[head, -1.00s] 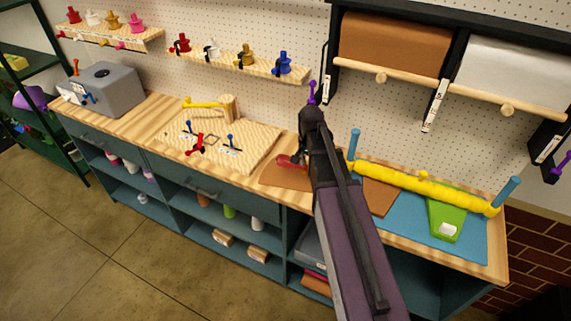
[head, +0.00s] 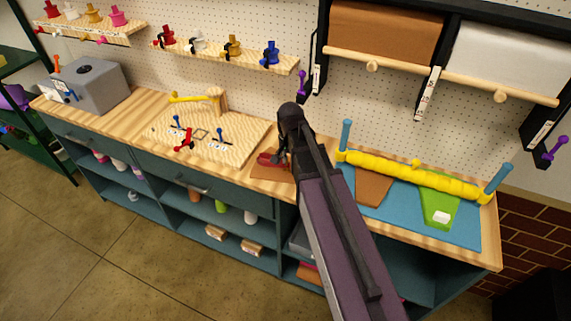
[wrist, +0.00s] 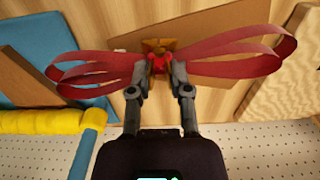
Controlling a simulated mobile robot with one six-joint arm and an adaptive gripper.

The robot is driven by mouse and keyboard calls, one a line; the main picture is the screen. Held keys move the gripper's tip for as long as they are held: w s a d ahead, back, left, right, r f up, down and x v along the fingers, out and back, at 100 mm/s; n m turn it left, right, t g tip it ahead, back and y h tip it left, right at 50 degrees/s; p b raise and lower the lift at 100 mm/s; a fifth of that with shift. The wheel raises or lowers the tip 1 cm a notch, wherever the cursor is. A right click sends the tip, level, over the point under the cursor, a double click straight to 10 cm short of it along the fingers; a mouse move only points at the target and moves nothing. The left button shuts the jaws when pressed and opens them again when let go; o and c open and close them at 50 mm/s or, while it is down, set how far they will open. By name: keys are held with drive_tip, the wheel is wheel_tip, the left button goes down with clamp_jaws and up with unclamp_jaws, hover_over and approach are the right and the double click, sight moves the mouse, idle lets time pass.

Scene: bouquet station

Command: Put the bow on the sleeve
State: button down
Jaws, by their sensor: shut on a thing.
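The bow (wrist: 95,68) is red ribbon with wide loops and a red centre. In the wrist view my gripper (wrist: 158,78) is shut on its centre. In the head view the red bow (head: 266,158) shows partly behind my arm, over a flat brown sheet (head: 268,173) on the bench. A small golden-brown piece (wrist: 153,45) lies behind the bow's centre. A brown tapered shape (head: 373,188) and a green one (head: 438,206) with a white block on it lie on the blue mat. I cannot tell which is the sleeve.
The blue mat (head: 408,224) has a yellow roll (head: 425,181) between blue posts at its back. A wooden board (head: 215,148) with small coloured tools lies to the left. A grey box (head: 90,85) stands at far left. Paper rolls (head: 385,32) hang above.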

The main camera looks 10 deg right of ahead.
drive_tip(key=s+a+f, duration=0.1)
drive_tip(key=s+a, duration=0.6)
drive_tip(key=s, duration=0.1)
drive_tip(key=shift+a+b, duration=0.2)
drive_tip(key=shift+b, duration=0.25)
drive_tip(key=shift+f, duration=0.1)
drive_tip(key=w+d, duration=0.2)
drive_tip(key=w, duration=0.2)
drive_tip(key=w+d+b, duration=0.1)
drive_tip(key=w+d, duration=0.1)
drive_tip(key=w, duration=0.2)
drive_tip(key=w+d+f, duration=0.1)
drive_tip(key=w+d, duration=0.1)
drive_tip(key=w, duration=0.2)
drive_tip(key=shift+d+f, duration=0.1)
drive_tip(key=shift+w+d, duration=0.2)
drive_tip(key=shift+w, duration=0.15)
drive_tip(key=shift+w+d+f+b, duration=0.15)
drive_tip(key=shift+w+d, duration=0.15)
drive_tip(key=shift+w, duration=0.25)
drive_tip(key=shift+w+d+f+b, duration=0.15)
drive_tip(key=shift+w+d, duration=0.1)
drive_tip(key=shift+w, duration=0.25)
drive_tip(key=shift+s+a+f+b, duration=0.1)
drive_tip(key=shift+s+f+b, duration=0.05)
drive_tip(key=shift+f+b, duration=0.4)
drive_tip(key=shift+s+f+b, duration=0.15)
drive_tip(key=shift+f+b, duration=0.25)
drive_tip(key=shift+b, duration=0.15)
drive_tip(key=shift+f+b, duration=0.65)
